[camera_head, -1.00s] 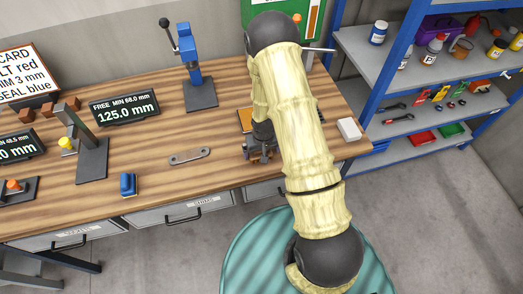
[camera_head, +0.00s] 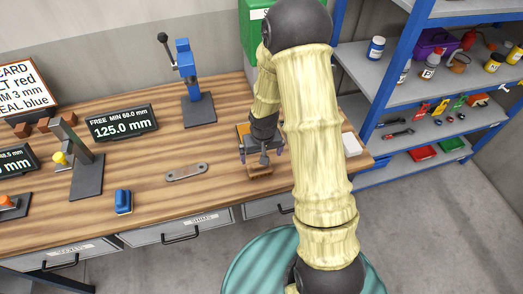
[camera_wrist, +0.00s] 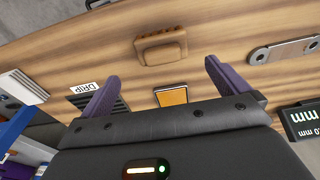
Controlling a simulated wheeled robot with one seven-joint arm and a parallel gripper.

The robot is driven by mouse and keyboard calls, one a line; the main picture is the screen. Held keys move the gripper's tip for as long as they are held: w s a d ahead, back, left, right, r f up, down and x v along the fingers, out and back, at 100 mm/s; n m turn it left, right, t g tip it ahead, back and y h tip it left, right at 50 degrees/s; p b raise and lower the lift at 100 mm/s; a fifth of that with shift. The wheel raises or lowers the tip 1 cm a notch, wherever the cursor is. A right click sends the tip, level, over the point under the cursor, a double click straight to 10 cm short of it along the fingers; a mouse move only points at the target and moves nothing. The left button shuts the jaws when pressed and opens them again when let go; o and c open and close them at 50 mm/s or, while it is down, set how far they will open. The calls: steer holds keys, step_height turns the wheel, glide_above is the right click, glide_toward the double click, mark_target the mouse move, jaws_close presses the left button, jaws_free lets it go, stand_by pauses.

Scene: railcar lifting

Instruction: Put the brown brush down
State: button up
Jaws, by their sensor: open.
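The brown brush (camera_wrist: 160,46) lies on the wooden table, seen ahead of my gripper in the wrist view. In the head view a small part of it (camera_head: 260,171) shows just below the gripper. My gripper (camera_head: 262,158) is above the table near the brush, partly hidden by my arm. In the wrist view its two purple fingers (camera_wrist: 160,84) are wide apart with nothing held between them. The brush appears clear of the fingers.
An orange pad (camera_wrist: 172,97) and a ribbed tray labelled DRIP (camera_wrist: 108,102) lie near the gripper. A grey link plate (camera_head: 187,173), a blue brush-like block (camera_head: 123,202) and a blue press (camera_head: 196,90) stand leftward. Blue-framed shelves (camera_head: 400,105) are at right.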

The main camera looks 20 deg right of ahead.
steer(key=shift+s+r, duration=0.15)
steer(key=shift+r, duration=0.7)
steer(key=shift+s+r, duration=0.1)
steer(key=shift+r, duration=0.7)
steer(key=s+r+t, duration=0.1)
steer(key=s+r, duration=1.1)
steer(key=shift+s+r, duration=0.3)
steer(key=shift+s, duration=0.1)
steer(key=shift+b, duration=0.3)
steer(key=shift+f+b, duration=0.45)
steer(key=shift+f, duration=0.05)
